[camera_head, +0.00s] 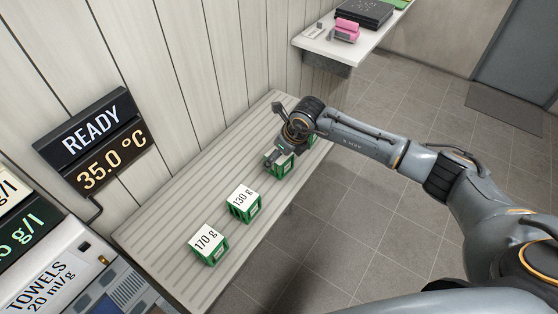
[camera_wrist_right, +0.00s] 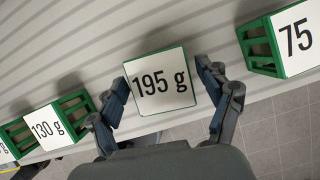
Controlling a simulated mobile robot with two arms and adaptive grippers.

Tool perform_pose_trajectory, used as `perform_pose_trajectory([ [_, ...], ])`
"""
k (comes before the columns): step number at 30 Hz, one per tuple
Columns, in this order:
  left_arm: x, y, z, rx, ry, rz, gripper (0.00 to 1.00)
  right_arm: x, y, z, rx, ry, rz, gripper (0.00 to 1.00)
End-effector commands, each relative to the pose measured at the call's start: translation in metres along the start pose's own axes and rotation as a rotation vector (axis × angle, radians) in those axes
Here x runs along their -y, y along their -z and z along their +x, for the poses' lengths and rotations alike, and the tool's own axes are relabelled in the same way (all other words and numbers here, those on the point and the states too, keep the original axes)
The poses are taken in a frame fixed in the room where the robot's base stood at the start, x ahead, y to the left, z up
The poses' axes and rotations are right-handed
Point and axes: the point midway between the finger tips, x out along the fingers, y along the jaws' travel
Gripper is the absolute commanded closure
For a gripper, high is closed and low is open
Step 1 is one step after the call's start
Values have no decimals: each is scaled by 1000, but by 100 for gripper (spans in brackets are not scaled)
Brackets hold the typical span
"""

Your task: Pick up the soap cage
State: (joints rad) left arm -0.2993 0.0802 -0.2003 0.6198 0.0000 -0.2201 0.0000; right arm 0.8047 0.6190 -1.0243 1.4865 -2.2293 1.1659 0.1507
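Several green soap cages with white labelled tops stand in a row on the ribbed bench (camera_head: 150,238). The 170 g cage (camera_head: 208,243) and the 130 g cage (camera_head: 243,203) show clearly in the head view. My right gripper (camera_head: 284,150) is over the 195 g cage (camera_head: 279,165), partly hiding it. In the right wrist view the 195 g cage (camera_wrist_right: 160,82) sits between the spread fingers of my right gripper (camera_wrist_right: 161,78). The fingers look open, one on each side; contact is not clear. My left gripper is not in view.
The 75 cage (camera_wrist_right: 291,38) stands to the right of the 195 g cage, the 130 g cage (camera_wrist_right: 45,127) to its left. A READY 35.0 °C display (camera_head: 100,148) hangs on the wall. A white shelf (camera_head: 330,45) holds a pink item (camera_head: 346,30). Tiled floor lies right of the bench.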

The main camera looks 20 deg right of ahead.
Motion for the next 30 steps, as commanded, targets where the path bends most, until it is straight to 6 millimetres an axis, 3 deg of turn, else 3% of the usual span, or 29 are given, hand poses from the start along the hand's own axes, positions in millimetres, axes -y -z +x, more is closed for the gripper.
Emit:
perform_pose_trajectory([
  [1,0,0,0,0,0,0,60,0,0,0,0,0,0,40],
  [7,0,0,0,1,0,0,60,0,0,0,0,0,1,80],
  [8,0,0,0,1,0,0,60,0,-1,-1,2,0,1,82],
  [20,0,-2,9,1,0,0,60,1,-6,-9,6,1,1,82],
  [24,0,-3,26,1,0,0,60,0,-13,-28,8,2,-3,82],
  [30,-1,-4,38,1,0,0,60,-32,-10,-78,10,1,-7,82],
])
